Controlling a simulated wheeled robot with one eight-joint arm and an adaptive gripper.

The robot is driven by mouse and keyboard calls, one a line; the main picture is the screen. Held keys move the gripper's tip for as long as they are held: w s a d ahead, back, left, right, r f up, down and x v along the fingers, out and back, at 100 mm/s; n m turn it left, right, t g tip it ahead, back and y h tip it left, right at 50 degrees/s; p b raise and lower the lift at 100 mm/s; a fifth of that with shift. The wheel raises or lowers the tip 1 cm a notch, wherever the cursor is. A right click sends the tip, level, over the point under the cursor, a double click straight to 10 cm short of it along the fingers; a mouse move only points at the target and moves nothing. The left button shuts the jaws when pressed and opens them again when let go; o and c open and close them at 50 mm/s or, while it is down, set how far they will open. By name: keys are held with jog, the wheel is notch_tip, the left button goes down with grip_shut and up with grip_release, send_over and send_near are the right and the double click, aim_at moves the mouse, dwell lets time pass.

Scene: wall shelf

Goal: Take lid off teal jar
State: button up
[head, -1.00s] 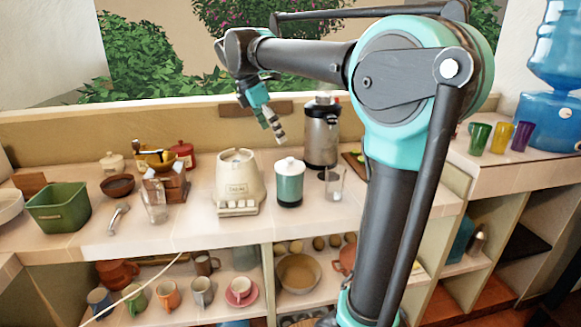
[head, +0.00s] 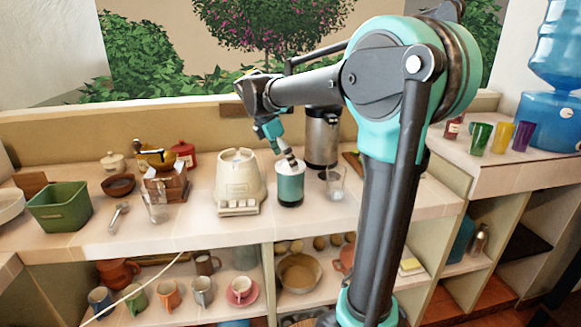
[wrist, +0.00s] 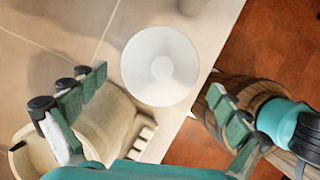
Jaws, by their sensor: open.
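The teal jar (head: 290,188) stands upright on the counter, right of the cream blender base. Its white lid (head: 284,169) is on top, partly hidden by my gripper in the head view. In the wrist view the round white lid (wrist: 161,66) with its central knob shows from above; the jar's body is hidden under it. My gripper (head: 290,160) is just above the lid in the head view. In the wrist view my gripper (wrist: 155,98) is open and empty, its fingers wide apart, with the lid between and slightly beyond their tips.
The cream blender base (head: 239,183) stands close to the jar's left. A clear glass (head: 335,184) is close to its right, and a steel flask (head: 322,137) is behind. The counter's front edge (head: 300,226) is in front, with a shelf of mugs and bowls below.

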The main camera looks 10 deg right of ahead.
jog(key=shift+c, duration=0.6)
jog(key=c, duration=1.1)
jog(key=shift+o, duration=0.2)
